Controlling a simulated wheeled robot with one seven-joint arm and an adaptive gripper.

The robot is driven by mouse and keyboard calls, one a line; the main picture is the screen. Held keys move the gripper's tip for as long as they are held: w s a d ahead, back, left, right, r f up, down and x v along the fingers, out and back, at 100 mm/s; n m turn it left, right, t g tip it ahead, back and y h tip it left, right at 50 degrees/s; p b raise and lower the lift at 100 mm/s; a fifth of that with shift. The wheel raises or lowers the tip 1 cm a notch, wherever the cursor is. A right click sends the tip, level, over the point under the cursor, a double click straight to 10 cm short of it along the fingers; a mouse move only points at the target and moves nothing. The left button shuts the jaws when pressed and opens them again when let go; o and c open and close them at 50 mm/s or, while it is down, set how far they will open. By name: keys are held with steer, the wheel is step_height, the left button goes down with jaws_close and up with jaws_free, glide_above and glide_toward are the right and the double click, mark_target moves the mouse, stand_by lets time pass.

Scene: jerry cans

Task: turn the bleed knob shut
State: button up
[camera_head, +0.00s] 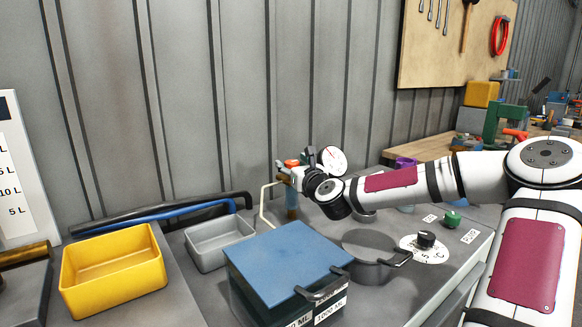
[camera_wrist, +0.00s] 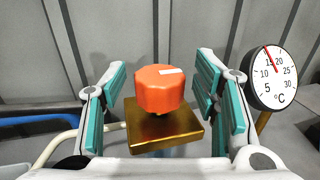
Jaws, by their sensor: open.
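The bleed knob (camera_wrist: 160,90) is an orange, many-sided knob with a white mark on its top, above a square brass plate (camera_wrist: 165,127). In the head view the orange knob (camera_head: 291,163) shows small at the back of the bench, partly hidden by my wrist. My gripper (camera_wrist: 163,100) is open, with one teal-padded finger on each side of the knob. Gaps show between the pads and the knob in the wrist view. In the head view my gripper (camera_head: 287,174) is at the knob, its fingers mostly hidden.
A round dial gauge (camera_wrist: 270,78) stands just right of my gripper. A cream bent pipe (camera_head: 264,205) is left of the knob. A blue-lidded box (camera_head: 285,262), a grey tray (camera_head: 218,240), a lidded pan (camera_head: 370,260) and a yellow bin (camera_head: 113,270) occupy the bench.

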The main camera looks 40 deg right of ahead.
steer(key=shift+w+d, duration=0.1)
steer(key=shift+w, duration=0.45)
steer(key=c, duration=1.2)
